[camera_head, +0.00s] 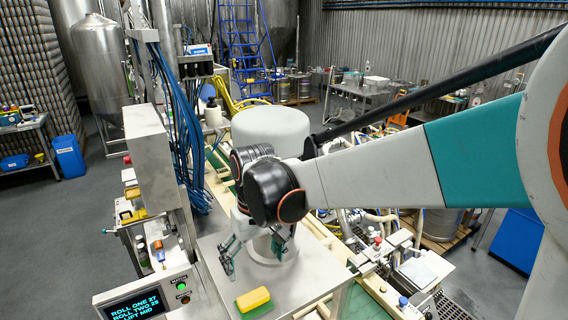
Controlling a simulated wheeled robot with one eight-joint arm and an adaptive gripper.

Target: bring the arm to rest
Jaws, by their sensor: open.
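My arm (380,172) reaches in from the right edge, with a white and teal link sloping down to the dark wrist joint near the picture's middle. My gripper (254,262) hangs below the wrist, over the metal worktop. Its two teal-tipped fingers are spread apart, open, with no object seen between them. A round metal piece (268,256) shows behind the fingers and is partly hidden by the gripper. The wrist and arm also cover part of a pale rounded cylinder behind them.
A yellow and green sponge (253,299) lies on the worktop (213,262) just below the gripper. The can seamer's column (155,165) and display box (145,295) stand at left. The pale cylinder (272,128) stands behind the wrist. Conveyor and fittings (400,268) crowd the right.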

